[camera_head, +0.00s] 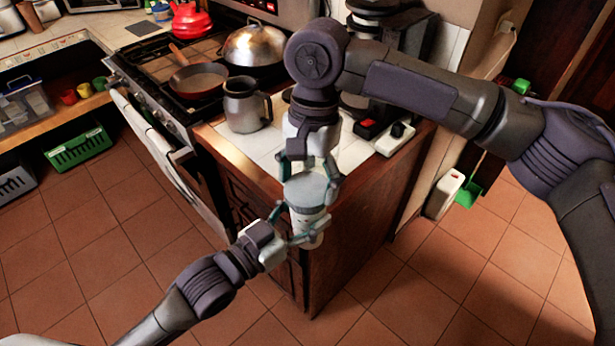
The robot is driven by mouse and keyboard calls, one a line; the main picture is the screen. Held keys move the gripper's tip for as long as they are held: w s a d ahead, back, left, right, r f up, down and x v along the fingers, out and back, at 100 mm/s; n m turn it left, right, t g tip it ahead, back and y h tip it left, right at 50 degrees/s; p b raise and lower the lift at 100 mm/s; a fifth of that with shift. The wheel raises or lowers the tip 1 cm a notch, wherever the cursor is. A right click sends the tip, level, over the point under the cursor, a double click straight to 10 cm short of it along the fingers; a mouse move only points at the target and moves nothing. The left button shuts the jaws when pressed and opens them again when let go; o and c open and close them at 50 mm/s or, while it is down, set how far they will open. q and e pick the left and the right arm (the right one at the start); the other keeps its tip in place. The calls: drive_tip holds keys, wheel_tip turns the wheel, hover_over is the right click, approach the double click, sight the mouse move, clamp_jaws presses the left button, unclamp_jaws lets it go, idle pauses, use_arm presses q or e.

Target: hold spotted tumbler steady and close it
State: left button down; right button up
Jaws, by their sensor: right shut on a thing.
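The tumbler (308,222) is pale, with a grey-blue lid (306,190) at its top, and is roughly upright in front of the counter corner. My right gripper (309,182) comes down from above and is shut on the lid, with a finger on each side. My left gripper (292,228) comes in from the lower left, with its fingers around the tumbler's body. Whether these fingers press on it cannot be told. The seam between lid and body is partly hidden by the fingers, so I cannot tell how the lid is seated.
A grey pitcher (246,106) stands on the tiled counter (262,147) behind the grippers. A white power strip (395,139) lies at the right. A frying pan (199,80) and a domed pot (254,46) are on the stove. The floor (120,240) in front is clear.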

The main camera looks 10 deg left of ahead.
drive_tip(key=m, duration=0.3)
drive_tip(key=m+t, duration=0.1)
drive_tip(key=m, duration=0.3)
drive_tip(key=shift+y, duration=0.4)
drive_tip(key=m, duration=0.4)
drive_tip(key=shift+m+t, duration=0.3)
drive_tip(key=shift+m, duration=0.1)
drive_tip(key=o, duration=0.8)
drive_tip(key=shift+o, duration=0.2)
drive_tip(key=shift+r, duration=2.3)
